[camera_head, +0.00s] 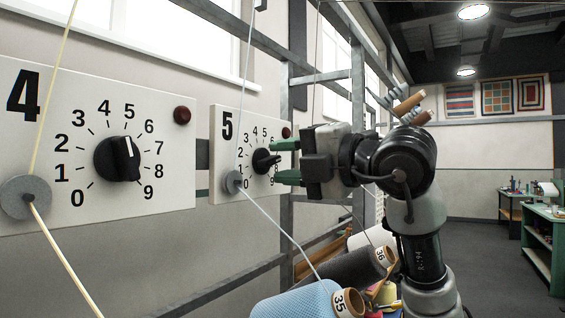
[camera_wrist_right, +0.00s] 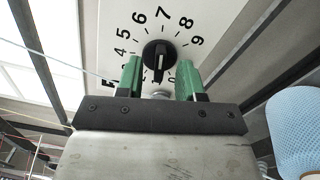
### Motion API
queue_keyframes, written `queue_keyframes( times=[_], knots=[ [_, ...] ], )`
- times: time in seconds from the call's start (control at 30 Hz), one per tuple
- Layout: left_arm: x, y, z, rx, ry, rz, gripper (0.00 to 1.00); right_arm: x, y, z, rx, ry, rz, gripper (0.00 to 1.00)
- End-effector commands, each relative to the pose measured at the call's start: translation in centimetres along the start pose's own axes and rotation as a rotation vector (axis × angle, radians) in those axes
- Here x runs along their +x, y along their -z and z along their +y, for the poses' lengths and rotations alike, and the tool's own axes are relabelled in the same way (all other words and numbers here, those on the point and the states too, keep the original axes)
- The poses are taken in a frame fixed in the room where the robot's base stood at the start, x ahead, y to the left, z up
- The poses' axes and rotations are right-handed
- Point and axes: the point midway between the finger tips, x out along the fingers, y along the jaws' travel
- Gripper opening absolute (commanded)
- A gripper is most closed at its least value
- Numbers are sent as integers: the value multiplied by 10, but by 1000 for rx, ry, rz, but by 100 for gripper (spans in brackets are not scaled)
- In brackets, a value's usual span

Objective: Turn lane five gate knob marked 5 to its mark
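The lane five panel is a white plate (camera_head: 222,160) with a large 5 and a dial of numbers, in the middle of the head view. My right gripper (camera_head: 281,161) has green fingers held apart, one higher and one lower, just to the right of the knob. In the right wrist view the knob (camera_wrist_right: 158,58) shows between and slightly beyond the fingertips, with no clear contact. My left gripper is out of view.
The lane four panel (camera_head: 174,165) with its knob (camera_head: 118,159) is at left. A grey thread disc (camera_head: 234,181) sits beside the dial, its thread running down to yarn cones (camera_head: 300,302) below. A metal rail crosses behind the panels.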

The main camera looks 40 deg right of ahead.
Motion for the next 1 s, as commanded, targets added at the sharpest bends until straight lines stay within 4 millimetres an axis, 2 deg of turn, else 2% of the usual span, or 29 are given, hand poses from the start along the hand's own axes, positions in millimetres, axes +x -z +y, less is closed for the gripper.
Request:
queue_keyframes(
  times=[0.3,0.5,0.67,1.0],
  knots=[
    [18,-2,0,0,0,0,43,-63,0,-2,-1,-4,-5,37],
    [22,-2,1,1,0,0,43,-91,0,-1,-1,-2,-2,37],
    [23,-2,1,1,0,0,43,-100,0,-1,-1,-2,-2,37],
    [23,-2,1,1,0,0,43,-100,0,0,0,-1,-1,37]
  ],
)
